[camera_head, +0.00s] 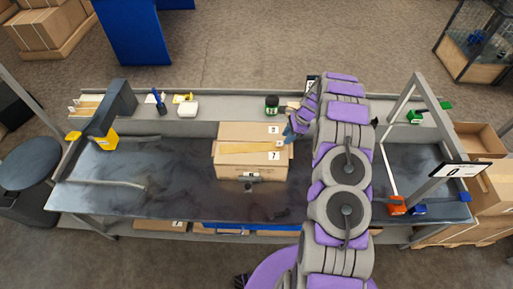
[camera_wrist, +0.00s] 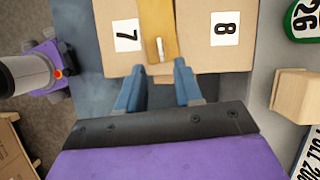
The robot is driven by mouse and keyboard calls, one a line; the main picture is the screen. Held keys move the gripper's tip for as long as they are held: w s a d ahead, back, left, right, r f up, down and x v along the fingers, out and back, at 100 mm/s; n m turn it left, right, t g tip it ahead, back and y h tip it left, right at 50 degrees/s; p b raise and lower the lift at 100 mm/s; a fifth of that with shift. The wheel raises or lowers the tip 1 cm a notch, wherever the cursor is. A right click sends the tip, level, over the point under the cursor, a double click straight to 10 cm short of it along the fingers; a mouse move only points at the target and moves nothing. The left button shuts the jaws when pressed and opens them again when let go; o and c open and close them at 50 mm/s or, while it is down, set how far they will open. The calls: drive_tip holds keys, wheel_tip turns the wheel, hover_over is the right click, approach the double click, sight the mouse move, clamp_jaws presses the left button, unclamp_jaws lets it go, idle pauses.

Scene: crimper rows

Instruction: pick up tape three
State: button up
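I cannot pick out a tape marked three in either view; small labels in the head view are hard to read. My gripper (camera_wrist: 158,68) is open in the wrist view, its two blue fingers apart with nothing between them. It is above a cardboard box (camera_wrist: 195,60) with labels 7 and 8 on its top. A tan strip (camera_wrist: 153,20) runs between the labels, with a small white piece on it. The box also shows in the head view (camera_head: 236,172), in the middle of the bench, with my gripper (camera_head: 292,127) at its upper right.
The dark workbench (camera_head: 120,205) has clear room left of the box. A green item (camera_wrist: 303,20) and a beige block (camera_wrist: 290,92) stand right of the box in the wrist view. An orange item (camera_head: 397,206) and a blue item (camera_head: 419,210) sit at the bench's right.

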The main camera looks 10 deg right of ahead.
drive_tip(key=b+x, duration=0.1)
drive_tip(key=x, duration=0.4)
drive_tip(key=shift+w+a, duration=0.2)
drive_tip(key=shift+r, duration=0.1)
drive_tip(key=shift+c, duration=0.4)
clamp_jaws()
